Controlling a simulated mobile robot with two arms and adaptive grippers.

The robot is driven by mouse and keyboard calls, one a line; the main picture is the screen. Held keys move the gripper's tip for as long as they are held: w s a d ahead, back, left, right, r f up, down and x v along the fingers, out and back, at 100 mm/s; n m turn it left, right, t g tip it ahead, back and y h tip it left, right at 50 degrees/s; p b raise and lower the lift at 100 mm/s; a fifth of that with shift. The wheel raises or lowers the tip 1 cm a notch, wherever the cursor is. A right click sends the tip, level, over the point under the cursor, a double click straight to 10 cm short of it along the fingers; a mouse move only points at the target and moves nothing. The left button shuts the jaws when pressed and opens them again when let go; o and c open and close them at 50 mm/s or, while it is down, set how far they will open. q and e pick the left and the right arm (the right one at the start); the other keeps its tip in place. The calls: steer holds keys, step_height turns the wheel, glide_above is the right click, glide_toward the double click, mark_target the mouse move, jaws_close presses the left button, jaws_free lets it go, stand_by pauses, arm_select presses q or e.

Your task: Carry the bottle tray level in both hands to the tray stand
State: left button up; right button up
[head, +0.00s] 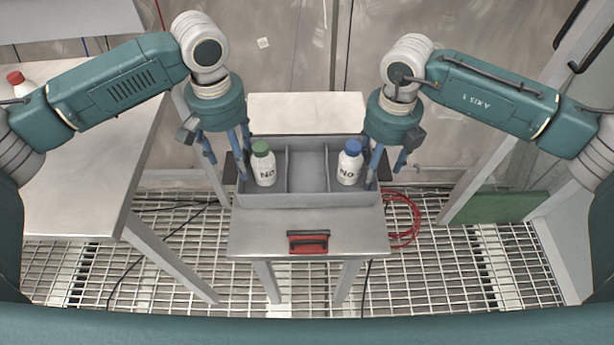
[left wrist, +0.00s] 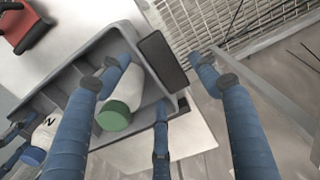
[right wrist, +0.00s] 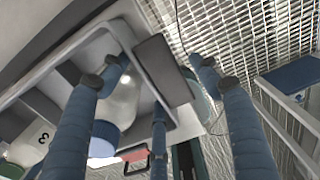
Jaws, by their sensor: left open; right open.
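The grey bottle tray (head: 308,190), divided into compartments, rests on a small pale table (head: 260,228). A white bottle with a green cap (head: 261,148) stands in its left compartment. A white bottle with a blue cap (head: 351,148) stands in its right compartment; the middle one is empty. My left gripper (head: 228,160) is open at the tray's left end, its fingers spread around a dark end handle (left wrist: 163,59). My right gripper (head: 388,162) is open at the right end, fingers spread around the other dark handle (right wrist: 163,70). I cannot tell whether any finger touches.
A red cable coil (head: 405,220) lies on the grating floor to the right. I cannot tell which surface is the tray stand.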

steer(key=shift+r, duration=0.1)
arm_select(q)
step_height(320, 180, up, 8)
arm_select(e)
step_height(320, 180, up, 12)
stand_by(0.4)
stand_by(0.5)
